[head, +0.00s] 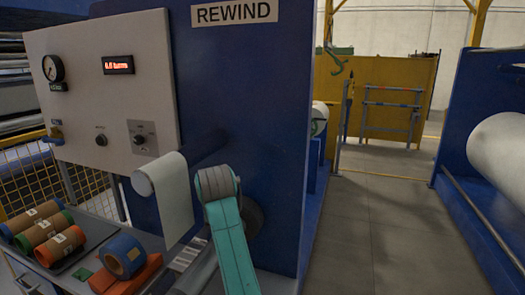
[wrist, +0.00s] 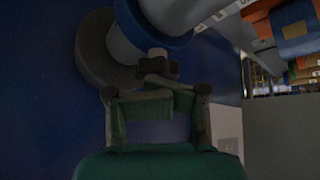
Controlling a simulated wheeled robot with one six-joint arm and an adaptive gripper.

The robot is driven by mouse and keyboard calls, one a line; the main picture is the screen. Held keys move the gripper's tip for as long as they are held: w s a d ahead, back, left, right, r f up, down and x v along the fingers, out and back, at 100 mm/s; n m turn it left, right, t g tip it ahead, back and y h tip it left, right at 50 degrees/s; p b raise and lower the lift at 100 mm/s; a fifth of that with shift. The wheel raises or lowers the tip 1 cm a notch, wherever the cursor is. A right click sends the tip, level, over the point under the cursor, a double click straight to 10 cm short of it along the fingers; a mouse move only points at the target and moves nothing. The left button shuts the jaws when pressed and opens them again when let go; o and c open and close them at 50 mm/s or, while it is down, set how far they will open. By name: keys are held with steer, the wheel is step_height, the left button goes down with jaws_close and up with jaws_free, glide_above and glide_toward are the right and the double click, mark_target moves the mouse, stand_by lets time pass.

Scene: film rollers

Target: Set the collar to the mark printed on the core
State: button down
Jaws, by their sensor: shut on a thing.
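In the wrist view a blue ring (wrist: 169,41), which looks like the collar, sits around a grey-blue shaft (wrist: 122,42). A small pale stem (wrist: 157,52) sticks out at the ring's lower edge. My gripper (wrist: 158,70) is shut on this stem; its dark fingertips hide most of it. In the head view my gripper and the ring are hidden behind my teal arm. A dark round hub (head: 253,218) shows on the blue machine face beside the arm. I cannot make out a printed mark.
A roller with white film (head: 174,200) juts out close left of my arm. The blue machine (head: 270,90) stands behind. The floor (head: 375,225) to the right is clear.

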steer(key=shift+s+a+f, duration=0.15)
steer(key=shift+s+f, duration=0.25)
steer(key=shift+f, duration=0.25)
steer(key=shift+s+a, duration=0.1)
steer(key=shift+s, duration=0.25)
steer(key=shift+s+a+r, duration=0.15)
steer(key=shift+s, duration=0.25)
steer(key=shift+s+a+r, duration=0.1)
steer(key=shift+s+r, duration=0.05)
steer(key=shift+s, duration=0.25)
steer(key=shift+w+r, duration=0.1)
steer(key=shift+w, duration=0.1)
steer(key=shift+w+d+r, duration=0.15)
steer(key=shift+w+d, duration=0.15)
steer(key=shift+w, duration=0.2)
steer(key=shift+s+r, duration=0.15)
steer(key=shift+r, duration=0.6)
steer(key=s+a+r, duration=0.1)
steer(key=s+r, duration=0.3)
steer(key=r, duration=0.2)
steer(key=shift+a, duration=0.3)
steer(key=shift+f, duration=0.1)
